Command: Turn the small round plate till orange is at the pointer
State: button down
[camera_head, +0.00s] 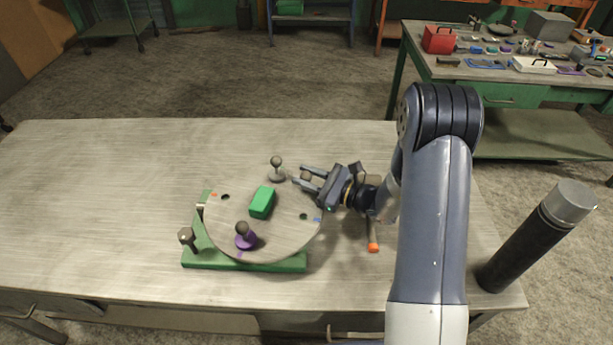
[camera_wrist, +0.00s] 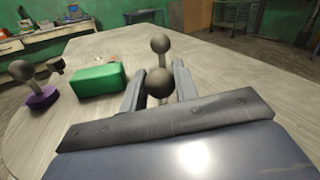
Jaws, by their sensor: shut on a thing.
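The small round plate (camera_head: 285,230) is grey and lies on a green base (camera_head: 215,258). Its rim shows an orange-red mark (camera_head: 214,195) at the upper left, a blue mark (camera_head: 317,219) at the right and a purple mark near the front. A small pale piece (camera_head: 200,208) at the left edge may be the pointer; I cannot tell. My gripper (camera_head: 304,177) is at the plate's upper right, its fingers closed around a dark ball knob (camera_wrist: 159,84). The knob's foot is hidden. A second ball-topped peg (camera_head: 276,163) stands just beyond the fingertips.
A green block (camera_head: 262,202) and a purple-footed knob (camera_head: 245,238) are on the plate. A post with a dark knob (camera_head: 187,236) stands at the base's left. An orange-tipped rod (camera_head: 373,246) and a dark cylinder (camera_head: 535,238) are to the right. The table's left is clear.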

jog(key=shift+w+a+f+n+g+y+b, duration=0.15)
jog(key=shift+w+a+n+g+y+b, duration=0.25)
jog(key=shift+w+n+g+b, duration=0.35)
jog(key=shift+w+a+n+g+y+b, duration=0.3)
jog(key=shift+n+g+b, duration=0.1)
jog(key=shift+g, duration=0.35)
jog(key=shift+w+a+n+g+y+b, duration=0.25)
jog(key=shift+n+g+b, duration=0.1)
jog(key=shift+g, duration=0.35)
jog(key=c, duration=1.1)
grip_release()
jog(key=shift+c, duration=0.2)
jog(key=shift+d, duration=0.1)
jog(key=b+v, duration=0.2)
jog(key=v, duration=0.8)
jog(key=shift+d+r, duration=0.25)
jog(key=shift+d, duration=0.05)
